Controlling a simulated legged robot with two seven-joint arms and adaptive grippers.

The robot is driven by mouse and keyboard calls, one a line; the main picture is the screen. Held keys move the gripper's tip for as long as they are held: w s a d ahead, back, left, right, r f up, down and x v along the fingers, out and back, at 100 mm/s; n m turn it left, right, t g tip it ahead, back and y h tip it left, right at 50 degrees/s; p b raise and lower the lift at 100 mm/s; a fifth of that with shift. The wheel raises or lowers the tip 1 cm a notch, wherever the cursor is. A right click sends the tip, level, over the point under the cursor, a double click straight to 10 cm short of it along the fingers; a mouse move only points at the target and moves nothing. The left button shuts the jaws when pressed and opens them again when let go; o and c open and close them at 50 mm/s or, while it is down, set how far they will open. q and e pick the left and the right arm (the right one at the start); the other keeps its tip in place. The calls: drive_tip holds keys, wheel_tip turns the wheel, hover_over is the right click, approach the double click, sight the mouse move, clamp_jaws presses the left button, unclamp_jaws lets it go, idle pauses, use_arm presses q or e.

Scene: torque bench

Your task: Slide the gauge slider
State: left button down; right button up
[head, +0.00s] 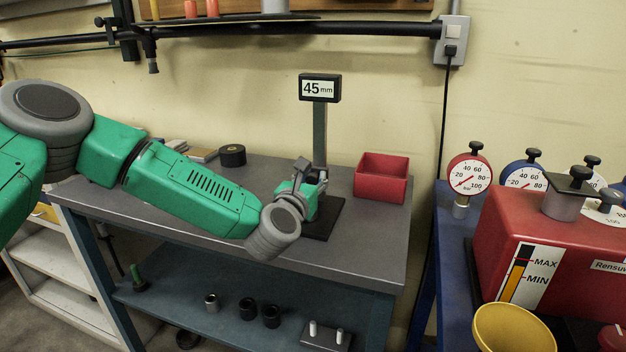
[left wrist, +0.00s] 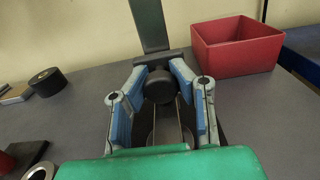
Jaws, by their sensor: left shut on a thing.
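The height gauge stands on the grey bench, with an upright grey column (head: 320,135) on a dark base plate (head: 325,222). Its display (head: 320,88) at the top reads 45 mm. My left gripper (head: 322,180) is low at the front of the column. In the left wrist view my left gripper (left wrist: 160,78) is shut on the slider's round black knob (left wrist: 159,88), with a blue-padded finger on each side. The column also shows behind it (left wrist: 149,25). In the head view my gripper and wrist hide most of the slider. My right gripper is not in view.
A red open bin (head: 382,180) stands right of the gauge, and it shows close by in the left wrist view (left wrist: 237,47). A black roll (head: 232,155) lies to the left. A red machine (head: 545,245) and dial gauges (head: 470,175) are on a blue bench at right.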

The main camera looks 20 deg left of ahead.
sight(318, 128)
use_arm(q)
wheel_tip(318, 128, up, 11)
drive_tip(key=shift+f+p, duration=0.2)
drive_tip(key=shift+p, duration=0.65)
drive_tip(key=c, duration=1.3)
unclamp_jaws()
drive_tip(key=shift+s, duration=0.15)
drive_tip(key=shift+f, duration=0.1)
drive_tip(key=shift+s, duration=0.35)
drive_tip(key=s, duration=1.1)
drive_tip(key=shift+s+a, duration=0.1)
drive_tip(key=shift+a, duration=0.25)
